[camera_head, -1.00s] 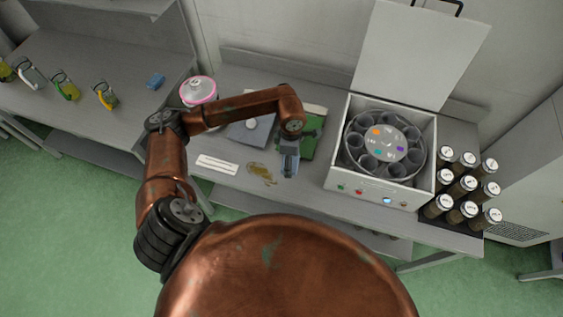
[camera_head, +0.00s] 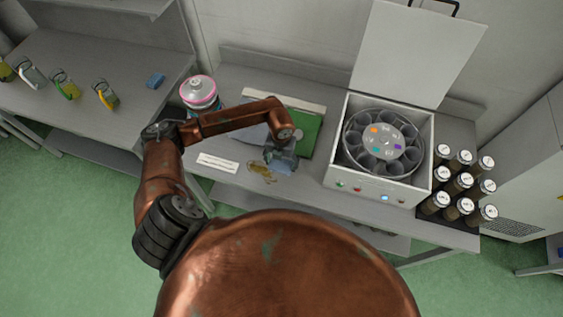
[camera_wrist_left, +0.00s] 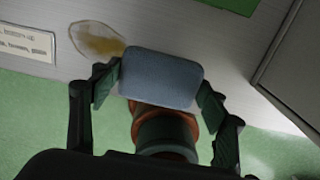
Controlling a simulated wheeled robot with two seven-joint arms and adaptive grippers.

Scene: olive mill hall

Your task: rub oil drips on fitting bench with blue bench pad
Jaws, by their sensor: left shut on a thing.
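The blue bench pad (camera_wrist_left: 162,78) is held between the fingers of my left gripper (camera_wrist_left: 160,95) in the left wrist view. In the head view the pad (camera_head: 281,168) shows below my left gripper (camera_head: 280,157), low over the bench. The brownish-yellow oil drips (camera_head: 262,171) lie on the fitting bench (camera_head: 235,185) just left of the pad. In the left wrist view the drips (camera_wrist_left: 95,38) reach close to the pad's upper left corner. Whether the pad touches the bench is hard to tell. My right gripper is not in view.
A white label card (camera_head: 218,163) lies left of the drips. A green board (camera_head: 308,133) is behind the gripper. An open white centrifuge box (camera_head: 380,150) stands to the right, with several dark jars (camera_head: 460,185) beyond. A pink-rimmed canister (camera_head: 199,92) stands back left.

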